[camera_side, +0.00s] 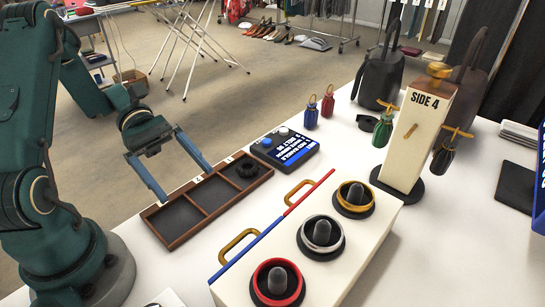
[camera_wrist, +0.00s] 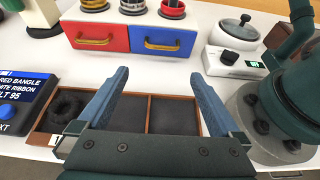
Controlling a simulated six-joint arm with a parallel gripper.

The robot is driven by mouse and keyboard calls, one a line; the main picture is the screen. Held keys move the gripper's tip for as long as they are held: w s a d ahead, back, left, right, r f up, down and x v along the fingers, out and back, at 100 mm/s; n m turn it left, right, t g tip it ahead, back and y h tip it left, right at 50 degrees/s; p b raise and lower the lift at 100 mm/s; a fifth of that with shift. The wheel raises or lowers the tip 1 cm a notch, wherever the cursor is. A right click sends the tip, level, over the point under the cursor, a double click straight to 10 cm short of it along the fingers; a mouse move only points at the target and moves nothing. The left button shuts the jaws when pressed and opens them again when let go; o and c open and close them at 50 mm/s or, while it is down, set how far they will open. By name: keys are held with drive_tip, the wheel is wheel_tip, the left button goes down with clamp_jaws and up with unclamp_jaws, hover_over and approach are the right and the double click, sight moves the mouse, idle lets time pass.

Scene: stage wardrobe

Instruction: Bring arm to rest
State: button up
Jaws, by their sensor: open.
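My gripper (camera_side: 188,186) is open and empty, its two blue fingers spread above the wooden three-compartment tray. In the wrist view my gripper (camera_wrist: 160,76) shows the fingers apart with nothing between them. The tray (camera_side: 168,241) lies on the white table; a black ring-shaped item (camera_side: 247,168) sits in its far compartment, and the other two look empty. The black ring (camera_wrist: 67,107) is left of the fingers in the wrist view.
A white box (camera_side: 373,230) with red and blue drawers carries several ringed black stands. A display box (camera_side: 286,147) is behind the tray. A "SIDE 4" post (camera_side: 413,140) with hanging pouches stands right. A lidded pot (camera_wrist: 239,30) is at upper right in the wrist view.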

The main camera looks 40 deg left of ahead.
drive_tip(key=shift+x, duration=1.25)
